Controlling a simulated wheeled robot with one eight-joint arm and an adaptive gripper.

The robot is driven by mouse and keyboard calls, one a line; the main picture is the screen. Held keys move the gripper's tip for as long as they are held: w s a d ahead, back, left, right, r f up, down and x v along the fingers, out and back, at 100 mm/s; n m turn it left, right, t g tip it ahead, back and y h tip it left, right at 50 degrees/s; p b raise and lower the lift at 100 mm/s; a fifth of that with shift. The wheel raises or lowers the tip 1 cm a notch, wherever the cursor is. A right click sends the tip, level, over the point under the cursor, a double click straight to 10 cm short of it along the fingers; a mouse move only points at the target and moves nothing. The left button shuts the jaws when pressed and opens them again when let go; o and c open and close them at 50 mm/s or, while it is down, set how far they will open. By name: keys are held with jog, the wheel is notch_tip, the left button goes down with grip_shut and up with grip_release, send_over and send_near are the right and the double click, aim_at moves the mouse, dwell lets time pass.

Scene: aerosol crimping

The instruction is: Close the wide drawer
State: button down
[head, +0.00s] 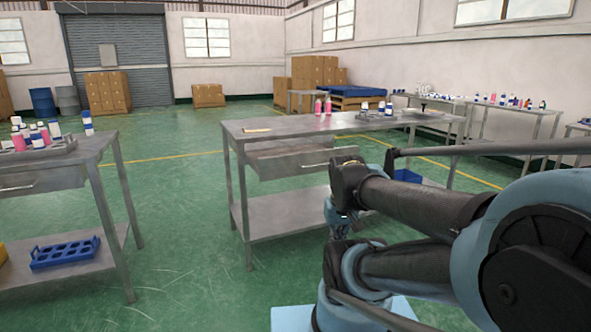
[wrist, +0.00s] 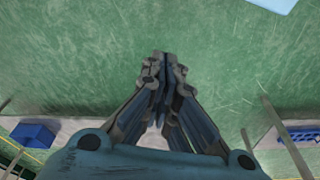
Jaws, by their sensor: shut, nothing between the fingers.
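A grey metal drawer (head: 300,161) under the middle table (head: 300,126) stands pulled out, with its front towards me and a bar handle (head: 331,164) on it. The left table (head: 75,150) also has a drawer (head: 45,177) with a bar handle; how far it is out is hard to tell. The frames do not settle which drawer is the wide one. My gripper (wrist: 163,60) is shut and empty, over green floor in the wrist view. In the head view my arm stands in front of the middle table's right part and hides some of it.
A blue rack (head: 65,252) lies on the left table's lower shelf. Bottles (head: 40,135) stand on the left table, and pink bottles (head: 323,106) on the middle one. Green floor (head: 175,230) is clear between the tables. A blue bin (wrist: 32,134) shows in the wrist view.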

jog(key=w+a+r+m+t+y, duration=0.15)
jog(key=w+r+m, duration=0.3)
jog(key=w, duration=0.65)
jog(key=w+a+r+m+t, duration=0.25)
jog(key=w+r, duration=0.25)
jog(key=w, duration=0.6)
jog(key=m+t+y, duration=0.2)
jog(key=m+t, duration=0.1)
jog(key=m, duration=0.5)
send_near(292, 169)
jog(key=shift+f, duration=2)
jog(key=w, duration=0.1)
jog(key=w+a, duration=0.1)
jog(key=w, duration=0.1)
jog(key=shift+w+a+h, duration=0.1)
jog(key=shift+a+h, duration=0.15)
jog(key=shift+a, duration=0.1)
jog(key=shift+w+a, duration=0.15)
jog(key=shift+w, duration=0.35)
jog(key=shift+w, duration=0.1)
